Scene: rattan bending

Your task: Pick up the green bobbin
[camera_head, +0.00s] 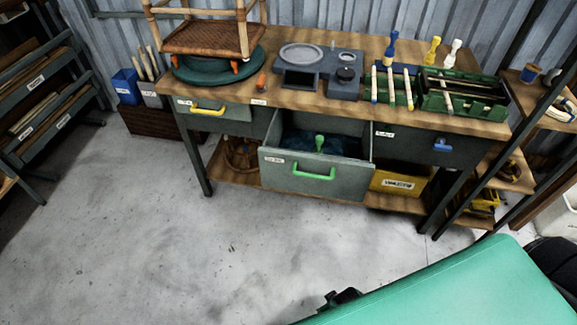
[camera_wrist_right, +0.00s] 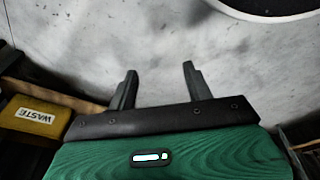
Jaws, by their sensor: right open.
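The green bobbin (camera_head: 319,142) stands in the open middle drawer (camera_head: 315,180) of the workbench, its top showing above the drawer front. Its lower part is hidden by the drawer front. The drawer has a green handle and holds something dark blue. My right gripper (camera_wrist_right: 160,68) is open, with nothing between its fingers, over the grey floor in the right wrist view. The bobbin is not in that view. In the head view my green right arm fills the lower right, well in front of the drawer. My left gripper is not in view.
The workbench top (camera_head: 270,93) carries a rattan chair (camera_head: 208,38), a grey fixture (camera_head: 300,75), more bobbins and a green crate (camera_head: 462,92). A yellow waste bin (camera_wrist_right: 35,115) is at left in the right wrist view. The floor before the drawer is clear.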

